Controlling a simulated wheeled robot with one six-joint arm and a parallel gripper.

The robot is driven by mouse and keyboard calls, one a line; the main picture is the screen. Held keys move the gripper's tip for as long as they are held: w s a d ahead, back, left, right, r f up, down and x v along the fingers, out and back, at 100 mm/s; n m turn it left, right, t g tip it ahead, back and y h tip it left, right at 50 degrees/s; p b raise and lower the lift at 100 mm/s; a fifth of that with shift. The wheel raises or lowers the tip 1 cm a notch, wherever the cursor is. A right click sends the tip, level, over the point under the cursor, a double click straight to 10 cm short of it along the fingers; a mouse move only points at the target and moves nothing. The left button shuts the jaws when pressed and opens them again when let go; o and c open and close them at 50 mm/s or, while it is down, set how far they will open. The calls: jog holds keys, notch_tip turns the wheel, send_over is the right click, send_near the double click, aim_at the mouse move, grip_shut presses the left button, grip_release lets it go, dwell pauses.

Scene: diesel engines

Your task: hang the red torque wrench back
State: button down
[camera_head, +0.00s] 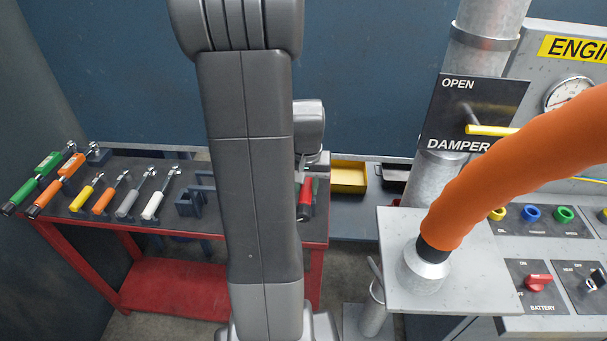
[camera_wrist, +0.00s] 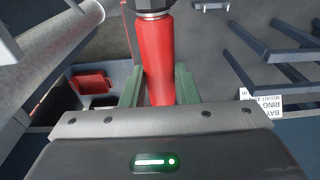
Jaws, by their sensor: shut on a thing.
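The red torque wrench (camera_wrist: 160,60) is between the green fingers of my gripper (camera_wrist: 157,88) in the wrist view. My gripper is shut on its red handle, and a dark collar shows at the top edge of the picture. In the head view the red handle (camera_head: 306,198) shows at the right end of the red-framed bench (camera_head: 322,230), just right of my arm, which hides most of the gripper. Empty blue-grey holder brackets (camera_head: 188,203) stand on the bench left of my arm. Blue-grey bracket bars (camera_wrist: 255,45) also show at right in the wrist view.
Green, orange, yellow, grey and white-handled wrenches (camera_head: 100,195) lie on the bench's left part. A white label (camera_wrist: 268,104) is near the brackets. A yellow bin (camera_head: 348,178) stands right of the bench. A thick orange hose (camera_head: 520,170) and a damper panel (camera_head: 470,110) are at right.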

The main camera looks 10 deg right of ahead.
jog(key=shift+s+f+b, duration=0.1)
jog(key=shift+f+b, duration=0.35)
jog(key=shift+f, duration=0.15)
jog(key=shift+f+b, duration=2.35)
jog(key=shift+f, duration=0.6)
jog(key=shift+s+a+f+t+b, duration=0.1)
jog(key=shift+s+f+t+b, duration=0.25)
jog(key=shift+b, duration=0.6)
jog(key=shift+w+f+b, duration=0.1)
jog(key=shift+f+b, duration=0.25)
jog(key=shift+f, duration=0.05)
jog(key=c, duration=0.8)
grip_release()
jog(key=shift+o, duration=0.2)
jog(key=shift+r, duration=0.3)
jog(key=shift+s+a+r+p, duration=0.1)
jog(key=shift+s+r+p, duration=0.1)
jog(key=shift+r+p, duration=0.6)
jog(key=shift+s+r+p, duration=0.15)
jog(key=shift+r+p, duration=0.5)
jog(key=shift+r, duration=0.15)
jog(key=shift+r, duration=0.2)
